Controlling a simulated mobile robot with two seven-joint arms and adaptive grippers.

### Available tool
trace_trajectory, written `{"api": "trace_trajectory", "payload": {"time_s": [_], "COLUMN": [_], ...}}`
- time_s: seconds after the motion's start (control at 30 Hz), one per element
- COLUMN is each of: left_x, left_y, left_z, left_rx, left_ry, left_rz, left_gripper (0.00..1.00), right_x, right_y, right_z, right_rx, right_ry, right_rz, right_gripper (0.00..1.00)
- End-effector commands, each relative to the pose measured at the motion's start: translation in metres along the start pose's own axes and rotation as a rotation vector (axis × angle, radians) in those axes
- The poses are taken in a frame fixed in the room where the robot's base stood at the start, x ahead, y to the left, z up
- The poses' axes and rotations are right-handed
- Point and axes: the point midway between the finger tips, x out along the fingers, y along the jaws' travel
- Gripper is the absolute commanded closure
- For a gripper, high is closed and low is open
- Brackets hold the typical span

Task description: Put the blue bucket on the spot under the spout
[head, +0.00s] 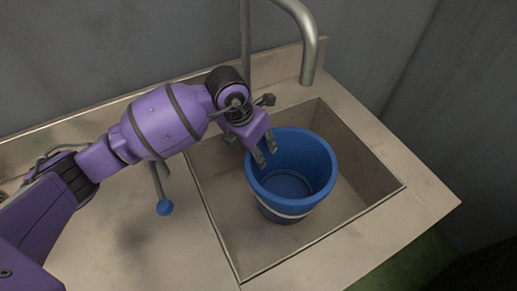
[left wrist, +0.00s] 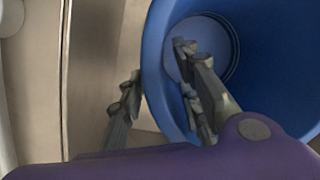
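The blue bucket (head: 305,152) stands upright in the sink basin, with a pale band low on its side. The metal spout (head: 310,62) curves down behind and slightly right of it. My left gripper (head: 265,152) is at the bucket's left rim. In the left wrist view its fingers (left wrist: 158,65) are spread, one inside the bucket (left wrist: 265,45) and one outside, with a gap beside the wall. No marked spot is visible; the bucket hides part of the basin floor. My right gripper is not in view.
The sink basin (head: 365,170) has free floor right of the bucket and in front of it. Its edges and walls surround the bucket. A lever with a blue ball (head: 164,208) stands on the counter (head: 120,235) to the left. Grey walls close the back.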

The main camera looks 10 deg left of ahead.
Motion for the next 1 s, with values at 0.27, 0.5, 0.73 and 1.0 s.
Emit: {"api": "trace_trajectory", "payload": {"time_s": [0.27,0.5,0.73,1.0], "left_x": [-0.056,-0.100,-0.116,-0.117], "left_y": [0.001,0.001,0.000,0.000], "left_z": [0.002,0.001,0.000,0.000], "left_rx": [0.002,0.001,0.000,0.000], "left_ry": [-0.005,-0.003,0.000,0.000], "left_rz": [0.003,0.002,0.001,0.000], "left_gripper": [0.69,0.69,0.69,0.69], "right_x": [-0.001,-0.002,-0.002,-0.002], "right_y": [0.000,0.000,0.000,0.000], "right_z": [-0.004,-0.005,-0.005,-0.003], "right_rx": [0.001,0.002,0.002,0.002], "right_ry": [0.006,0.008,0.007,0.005], "right_rz": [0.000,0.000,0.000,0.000], "right_gripper": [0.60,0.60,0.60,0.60]}}
